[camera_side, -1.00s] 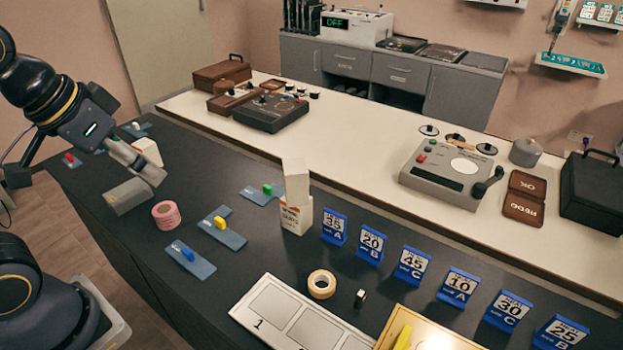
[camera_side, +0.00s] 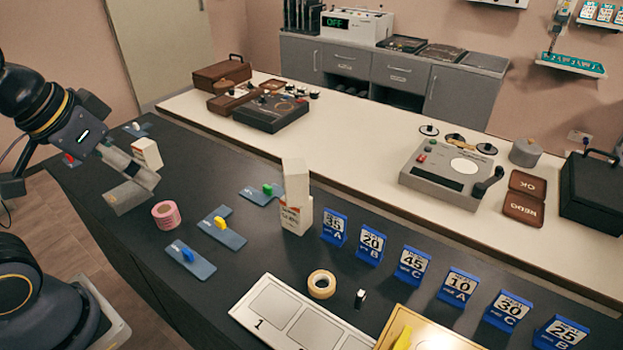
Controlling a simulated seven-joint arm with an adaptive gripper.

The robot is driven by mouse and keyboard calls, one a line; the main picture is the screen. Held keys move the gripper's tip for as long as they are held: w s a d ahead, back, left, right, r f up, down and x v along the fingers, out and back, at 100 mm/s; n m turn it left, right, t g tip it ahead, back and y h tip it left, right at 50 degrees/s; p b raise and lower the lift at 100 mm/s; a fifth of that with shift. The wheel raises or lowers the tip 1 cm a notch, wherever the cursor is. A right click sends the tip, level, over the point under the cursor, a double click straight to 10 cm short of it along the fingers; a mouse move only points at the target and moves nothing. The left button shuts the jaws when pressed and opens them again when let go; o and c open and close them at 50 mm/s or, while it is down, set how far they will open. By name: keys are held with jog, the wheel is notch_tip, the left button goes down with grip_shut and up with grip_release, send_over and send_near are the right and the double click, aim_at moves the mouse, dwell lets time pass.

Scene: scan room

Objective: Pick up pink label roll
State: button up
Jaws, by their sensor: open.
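The pink label roll (camera_side: 166,215) sits on the dark table at the left. It shows its round top and looks untouched. My gripper (camera_side: 151,180) is open at the upper left, above and slightly left of the roll in the picture, pointing down and to the right. The fingers are apart from the roll, with nothing held between them.
A white box (camera_side: 147,152) stands behind the gripper. Stacked white boxes (camera_side: 296,182) and a tan tape roll (camera_side: 321,284) are farther right.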

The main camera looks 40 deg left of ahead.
dwell(0.4)
jog(key=w+a+r+m, duration=0.3)
jog(key=w, duration=0.5)
jog(key=n+g, duration=0.3)
jog(key=g, duration=0.3)
send_over(164, 209)
notch_tip(164, 209, down, 20)
jog(key=f, duration=1)
jog(key=shift+w+d+f, duration=0.1)
jog(key=shift+d+f, duration=0.1)
jog(key=shift+d, duration=0.05)
jog(key=shift+a+f, duration=0.2)
jog(key=shift+f, duration=2.85)
jog(key=c, duration=1.3)
